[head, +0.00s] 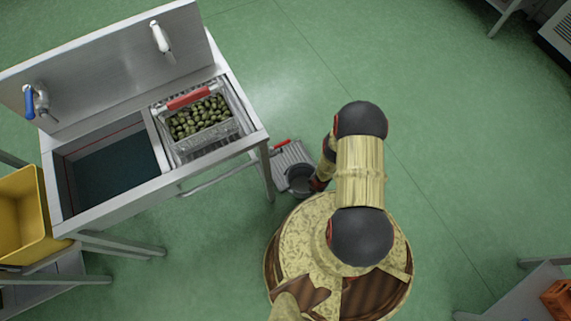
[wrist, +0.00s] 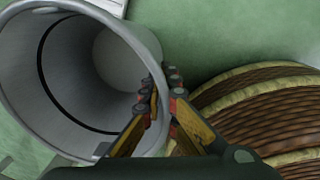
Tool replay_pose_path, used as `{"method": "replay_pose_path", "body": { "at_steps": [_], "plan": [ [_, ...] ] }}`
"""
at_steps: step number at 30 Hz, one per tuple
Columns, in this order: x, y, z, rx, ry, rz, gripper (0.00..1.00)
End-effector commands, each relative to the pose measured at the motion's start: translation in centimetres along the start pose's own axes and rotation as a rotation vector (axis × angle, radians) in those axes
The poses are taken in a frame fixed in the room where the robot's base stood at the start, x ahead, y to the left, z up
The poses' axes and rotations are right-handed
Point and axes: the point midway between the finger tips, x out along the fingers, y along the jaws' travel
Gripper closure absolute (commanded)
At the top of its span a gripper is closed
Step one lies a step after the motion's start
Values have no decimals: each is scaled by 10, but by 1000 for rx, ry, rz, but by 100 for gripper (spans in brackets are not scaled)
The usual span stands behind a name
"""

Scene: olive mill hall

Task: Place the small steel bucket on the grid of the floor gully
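The small steel bucket (head: 299,181) is grey, round and open at the top. In the head view it overlaps the near end of the floor gully's grid (head: 291,156), beside the sink stand; I cannot tell whether it touches the grid. My gripper (head: 316,183) is at the bucket's right side, partly hidden by my arm. In the wrist view the bucket (wrist: 75,75) fills the left side, with its empty inside showing. My gripper (wrist: 166,84) pinches its wall at the rim, one finger inside and one outside.
The steel sink stand (head: 178,181) is left of the gully, with a leg close to the grid. A wire basket of olives (head: 203,118) rests on it. A red piece (head: 282,143) lies at the grid's far end. Green floor (head: 450,150) is clear to the right.

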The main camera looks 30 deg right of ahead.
Motion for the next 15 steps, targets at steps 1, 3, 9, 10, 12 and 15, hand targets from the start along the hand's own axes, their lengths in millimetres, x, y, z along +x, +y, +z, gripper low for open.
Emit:
{"method": "replay_pose_path", "body": {
  "at_steps": [1, 3, 9, 10, 12, 15],
  "plan": [
    [2, 0, -1, -8, 0, 2, 100],
    [4, 5, 1, -16, -1, 3, 100],
    [11, 43, 16, -18, -2, 3, 100],
    [11, 49, 18, -19, -1, 3, 100],
    [13, 61, 23, -17, 0, 2, 100],
    [15, 78, 30, -16, 0, 2, 100]
  ]
}}
